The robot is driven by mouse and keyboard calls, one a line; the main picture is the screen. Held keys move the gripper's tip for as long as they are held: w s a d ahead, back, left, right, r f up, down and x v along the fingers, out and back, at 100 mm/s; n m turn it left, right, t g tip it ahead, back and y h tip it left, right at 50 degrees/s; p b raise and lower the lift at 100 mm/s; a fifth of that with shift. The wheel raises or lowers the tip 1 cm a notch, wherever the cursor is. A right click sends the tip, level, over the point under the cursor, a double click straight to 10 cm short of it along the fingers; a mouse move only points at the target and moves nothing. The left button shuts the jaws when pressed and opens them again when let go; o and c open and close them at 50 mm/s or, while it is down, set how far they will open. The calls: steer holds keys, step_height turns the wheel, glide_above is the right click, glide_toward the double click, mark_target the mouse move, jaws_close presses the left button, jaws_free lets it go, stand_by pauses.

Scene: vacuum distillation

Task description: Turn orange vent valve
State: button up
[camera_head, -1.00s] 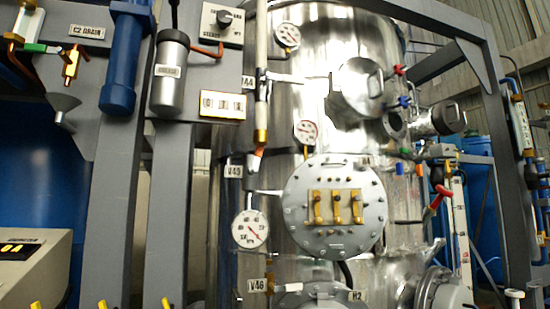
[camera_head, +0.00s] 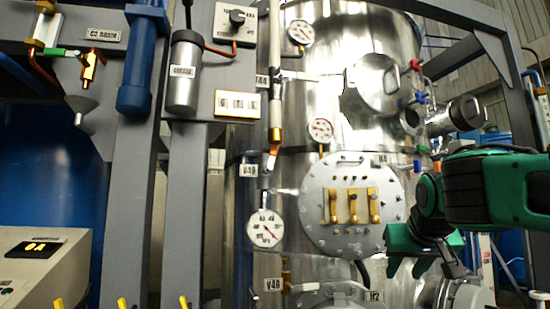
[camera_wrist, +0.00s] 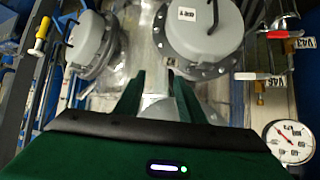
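An orange-red lever (camera_head: 271,160) sits on the thin vertical pipe left of the tank, just above the V49-like tag, in the head view. I cannot tell for sure that it is the orange vent valve. In the wrist view a red-orange handle (camera_wrist: 278,34) shows at the upper right, beside a tag reading V43. My gripper (camera_head: 408,266) is at the lower right, in front of the tank and well apart from the orange-red lever. In the wrist view its two green fingers (camera_wrist: 157,88) stand apart with nothing between them.
The shiny tank (camera_head: 300,110) carries a round bolted flange (camera_head: 325,225) with yellow clamps. Dial gauges (camera_head: 265,228) stick out near the pipe. Grey frame posts (camera_head: 127,200) stand at left. A yellow-handled valve (camera_wrist: 42,32) shows at the wrist view's upper left.

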steer(key=w+a+r+n+t+y, duration=0.1)
steer(key=w+a+r+t+y, duration=0.2)
steer(key=a+r, duration=1.05)
steer(key=n+t+y, duration=0.1)
steer(key=t+y, duration=0.2)
steer(key=t, duration=0.1)
glide_toward(275, 145)
steer(key=x, duration=1)
steer(key=shift+w+d, duration=0.1)
steer(key=shift+w, duration=0.2)
jaws_close()
